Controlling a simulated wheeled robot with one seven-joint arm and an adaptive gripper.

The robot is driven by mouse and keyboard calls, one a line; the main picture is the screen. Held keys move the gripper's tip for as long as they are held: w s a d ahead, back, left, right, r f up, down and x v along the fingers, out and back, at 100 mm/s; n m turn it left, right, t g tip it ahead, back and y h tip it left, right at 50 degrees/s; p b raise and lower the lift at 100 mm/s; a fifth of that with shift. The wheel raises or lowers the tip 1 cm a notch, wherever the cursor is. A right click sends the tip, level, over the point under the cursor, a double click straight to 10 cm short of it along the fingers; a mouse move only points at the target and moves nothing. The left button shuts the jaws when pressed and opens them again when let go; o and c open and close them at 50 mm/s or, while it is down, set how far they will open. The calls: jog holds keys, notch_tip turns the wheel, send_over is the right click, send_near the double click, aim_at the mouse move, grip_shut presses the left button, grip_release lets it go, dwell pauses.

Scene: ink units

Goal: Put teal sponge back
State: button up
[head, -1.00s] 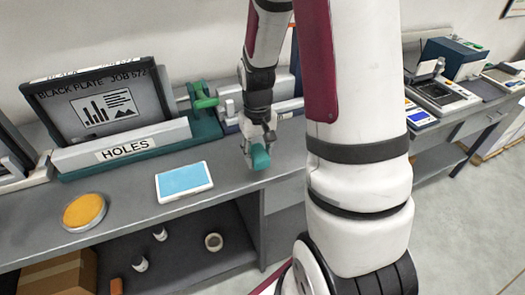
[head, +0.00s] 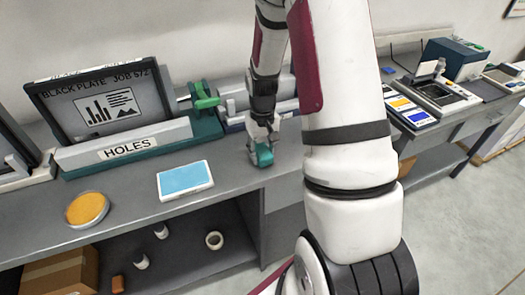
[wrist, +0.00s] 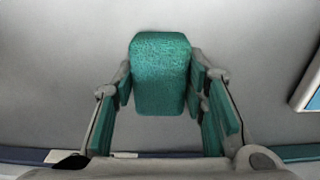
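The teal sponge (head: 264,156) is a small rounded block, seen at the lower end of my arm in the head view. In the wrist view the sponge (wrist: 160,75) sits upright between the two fingers of my gripper (wrist: 160,88), which also shows in the head view (head: 263,146). The finger pads press against its left and right sides, so the gripper is shut on it. The sponge is over the grey bench near its front edge, right of the blue pad. I cannot tell whether its underside touches the bench.
A white-framed blue pad (head: 185,180) and a round orange-topped dish (head: 87,208) lie on the bench (head: 135,195). The HOLES stand with its black frame (head: 100,105) is behind them. A green-handled device (head: 207,96) stands behind the gripper. Several small items sit on the lower shelf.

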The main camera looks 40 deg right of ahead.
jog(key=o, duration=0.4)
jog(key=shift+c, duration=0.2)
notch_tip(320, 180, up, 11)
notch_tip(320, 180, up, 7)
jog(key=t, duration=0.1)
send_over(262, 151)
jog(key=s+a, duration=0.2)
jog(key=a, duration=0.2)
jog(key=s+a+r+n+t, duration=0.1)
jog(key=s+a+r+t, duration=0.1)
jog(key=s+a+r, duration=0.3)
jog(key=s+a+r+n+t, duration=0.2)
jog(key=s+a+r, duration=0.3)
jog(key=s+a, duration=0.3)
jog(key=shift+s+a+r+b, duration=0.3)
jog(key=shift+s+r+b, duration=0.1)
jog(key=shift+s, duration=0.75)
